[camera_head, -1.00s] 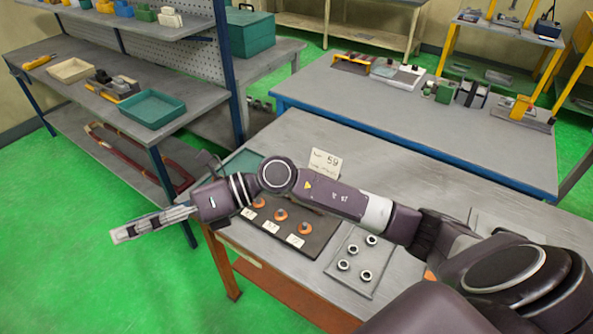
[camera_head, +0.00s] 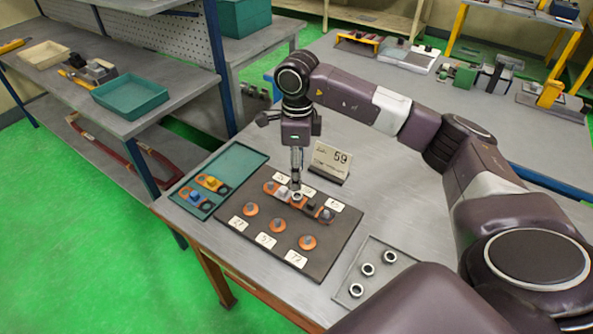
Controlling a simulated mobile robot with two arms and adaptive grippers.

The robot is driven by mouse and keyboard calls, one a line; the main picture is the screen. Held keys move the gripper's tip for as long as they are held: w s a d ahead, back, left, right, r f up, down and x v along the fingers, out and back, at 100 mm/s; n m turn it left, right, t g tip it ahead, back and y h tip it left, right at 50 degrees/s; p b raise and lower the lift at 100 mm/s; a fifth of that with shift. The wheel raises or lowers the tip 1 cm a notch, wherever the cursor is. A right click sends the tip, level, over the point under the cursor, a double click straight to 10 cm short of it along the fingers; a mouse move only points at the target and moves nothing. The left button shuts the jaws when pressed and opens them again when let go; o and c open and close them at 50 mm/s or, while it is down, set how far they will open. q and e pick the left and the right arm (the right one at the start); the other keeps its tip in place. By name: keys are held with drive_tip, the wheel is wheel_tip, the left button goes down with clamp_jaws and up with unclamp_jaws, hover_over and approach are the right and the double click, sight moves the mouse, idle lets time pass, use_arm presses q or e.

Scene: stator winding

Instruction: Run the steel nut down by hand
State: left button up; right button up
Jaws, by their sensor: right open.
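My right gripper (camera_head: 297,182) points straight down over the back row of the dark terminal board (camera_head: 332,242). Its fingers are open. A pale steel nut (camera_head: 297,198) sits just below the fingertips, at a stud in that row. I cannot tell whether the fingers touch it or how far down it sits. Orange lugs (camera_head: 270,187) lie along the same row. Three orange rings with dark centres (camera_head: 278,225) stand in the front row by number cards. Three more steel nuts (camera_head: 367,269) lie on a thin grey plate (camera_head: 398,264). My left gripper is out of view.
A teal tray (camera_head: 242,160) with orange lugs and blue and yellow bits is left of the board. Shelves with a teal bin (camera_head: 130,92) are at left; another bench (camera_head: 450,125) is behind.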

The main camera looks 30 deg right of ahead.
sight(297, 197)
drive_tip(key=shift+s+a+f+p, duration=0.1)
drive_tip(key=shift+s+f+p, duration=0.15)
drive_tip(key=shift+f, duration=0.35)
wheel_tip(297, 197, down, 3)
drive_tip(key=shift+w+r+p, duration=0.1)
drive_tip(key=shift+p, duration=0.45)
wheel_tip(297, 197, down, 4)
drive_tip(key=shift+r+p, duration=0.2)
drive_tip(key=shift+p, duration=0.25)
drive_tip(key=shift+w+f, duration=0.1)
drive_tip(key=shift+f, duration=0.1)
drive_tip(key=shift+c, duration=0.4)
drive_tip(key=c, duration=1)
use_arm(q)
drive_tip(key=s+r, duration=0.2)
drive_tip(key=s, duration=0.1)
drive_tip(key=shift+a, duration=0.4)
use_arm(e)
drive_tip(key=o, duration=1.1)
drive_tip(key=c, duration=0.4)
